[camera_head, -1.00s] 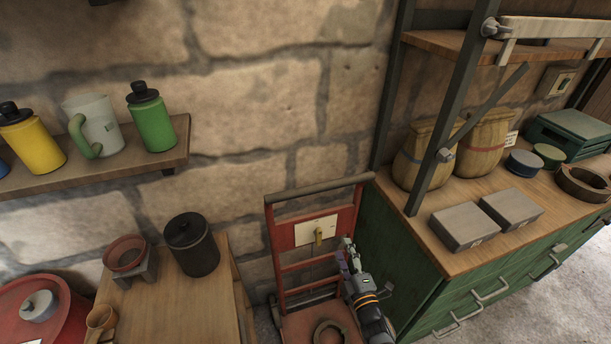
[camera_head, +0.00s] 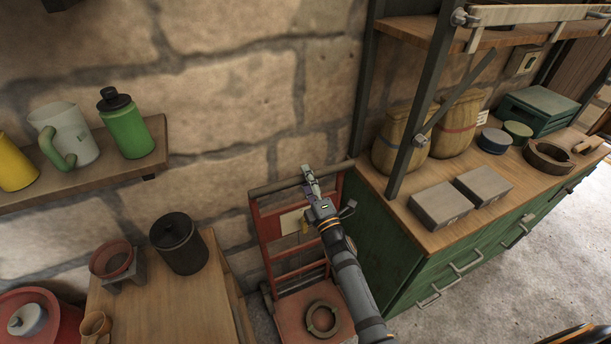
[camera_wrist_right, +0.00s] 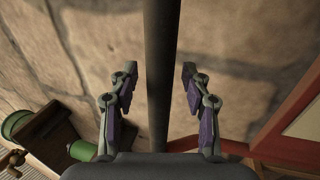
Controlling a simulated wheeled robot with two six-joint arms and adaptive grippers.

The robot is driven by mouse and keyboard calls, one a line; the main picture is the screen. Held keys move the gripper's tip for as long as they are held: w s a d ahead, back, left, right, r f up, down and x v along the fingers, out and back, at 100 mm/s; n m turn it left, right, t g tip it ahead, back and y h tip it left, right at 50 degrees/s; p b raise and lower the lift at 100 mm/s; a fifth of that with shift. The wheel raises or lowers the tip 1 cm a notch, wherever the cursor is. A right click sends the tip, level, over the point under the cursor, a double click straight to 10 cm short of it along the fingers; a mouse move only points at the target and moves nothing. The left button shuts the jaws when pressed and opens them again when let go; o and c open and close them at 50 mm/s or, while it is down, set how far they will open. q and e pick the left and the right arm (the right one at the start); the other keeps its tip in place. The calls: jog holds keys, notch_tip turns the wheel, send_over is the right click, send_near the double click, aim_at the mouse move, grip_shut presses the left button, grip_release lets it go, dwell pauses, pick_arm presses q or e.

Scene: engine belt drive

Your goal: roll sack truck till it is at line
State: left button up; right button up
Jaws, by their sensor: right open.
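The red sack truck (camera_head: 270,227) stands upright against the stone wall, between the wooden table and the green cabinet. A dark grey bar runs across its top as a handle (camera_head: 277,186). My right gripper (camera_head: 309,176) is at this handle in the head view. In the right wrist view the handle (camera_wrist_right: 161,70) runs between the two open fingers (camera_wrist_right: 160,85), with a gap on each side. A ring-shaped part (camera_head: 322,318) lies on the truck's base plate. My left gripper is not in view. No line shows on the floor.
A wooden table (camera_head: 165,305) with a black lidded pot (camera_head: 179,244) stands left of the truck. The green cabinet (camera_head: 385,245) stands close on its right. Clear concrete floor (camera_head: 500,290) lies at the lower right.

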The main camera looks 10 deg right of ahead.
jog(key=shift+w+r, duration=0.1)
jog(key=shift+w, duration=0.2)
grip_shut()
